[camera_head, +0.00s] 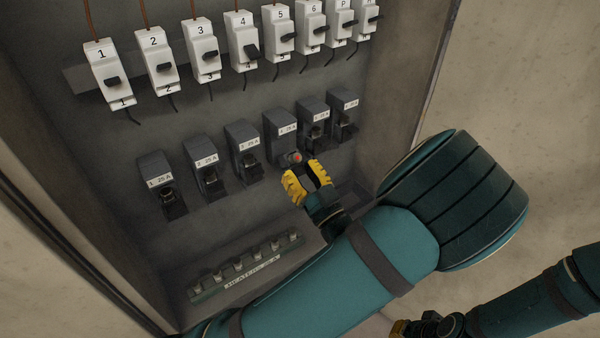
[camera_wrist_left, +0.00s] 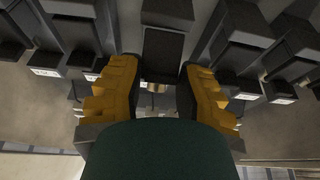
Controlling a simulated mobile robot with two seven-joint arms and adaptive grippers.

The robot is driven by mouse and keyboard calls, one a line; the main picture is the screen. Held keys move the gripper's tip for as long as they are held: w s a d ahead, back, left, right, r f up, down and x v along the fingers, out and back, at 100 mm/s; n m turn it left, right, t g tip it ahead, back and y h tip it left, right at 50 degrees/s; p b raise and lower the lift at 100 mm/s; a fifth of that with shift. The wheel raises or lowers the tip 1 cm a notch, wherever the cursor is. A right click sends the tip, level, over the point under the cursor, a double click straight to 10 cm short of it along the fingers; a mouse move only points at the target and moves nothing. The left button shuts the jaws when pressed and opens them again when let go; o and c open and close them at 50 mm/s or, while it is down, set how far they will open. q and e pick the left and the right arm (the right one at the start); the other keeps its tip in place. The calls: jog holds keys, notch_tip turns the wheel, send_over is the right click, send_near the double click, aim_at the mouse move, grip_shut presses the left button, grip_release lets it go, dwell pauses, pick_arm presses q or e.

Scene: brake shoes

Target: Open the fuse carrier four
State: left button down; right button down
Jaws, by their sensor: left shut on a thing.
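Fuse carrier four (camera_head: 281,124) is a dark grey block with a white label, fourth from the left in the lower row. A small red spot (camera_head: 296,157) shows at its lower front. My left gripper (camera_head: 308,176) has its yellow fingers at the carrier's lower front and is shut on it. In the left wrist view the fingers (camera_wrist_left: 157,92) stand on both sides of the dark carrier (camera_wrist_left: 163,45); a small metallic part shows between them. How far the carrier is tilted out is hard to tell. My right gripper (camera_head: 412,328) is partly in view at the bottom, its fingers mostly cut off.
Neighbouring fuse carriers three (camera_head: 242,138) and five (camera_head: 313,110) stand close on either side. A row of white numbered breakers (camera_head: 243,42) is above. A terminal strip labelled heaters (camera_head: 245,268) lies below. The cabinet's right wall (camera_head: 410,80) is near my left arm.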

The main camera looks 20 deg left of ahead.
pick_arm(q)
jog(key=c, duration=0.7)
grip_release()
jog(key=shift+a, duration=0.1)
jog(key=v, duration=1.2)
